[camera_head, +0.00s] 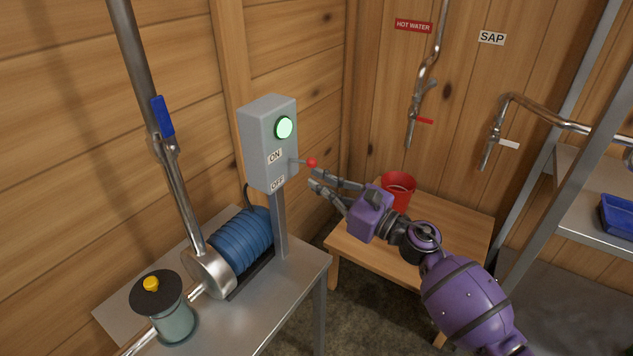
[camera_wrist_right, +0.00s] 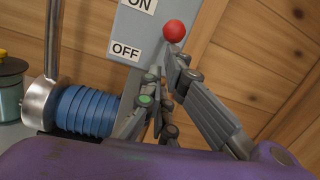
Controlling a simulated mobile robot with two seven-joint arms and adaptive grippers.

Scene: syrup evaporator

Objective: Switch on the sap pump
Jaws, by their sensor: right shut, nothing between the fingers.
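The grey switch box (camera_head: 258,130) stands on a post at the steel table. It has ON and OFF labels and a green lamp (camera_head: 284,127) that looks bright. Its lever with a red ball (camera_head: 312,162) sticks out at about the height of the ON label; the ball also shows in the wrist view (camera_wrist_right: 174,31). My right gripper (camera_head: 314,178) is shut and empty, its fingertips just below the red ball; I cannot tell if they touch it. The blue ribbed pump motor (camera_head: 242,240) with a steel head (camera_head: 210,273) lies below the box. My left gripper is out of view.
A vertical pipe with a blue valve handle (camera_head: 163,116) rises from the pump. A lidded clear canister (camera_head: 172,315) stands in front. A red bucket (camera_head: 398,187) is on a wooden table (camera_head: 455,222) behind my right arm. Hot water and sap taps hang beyond.

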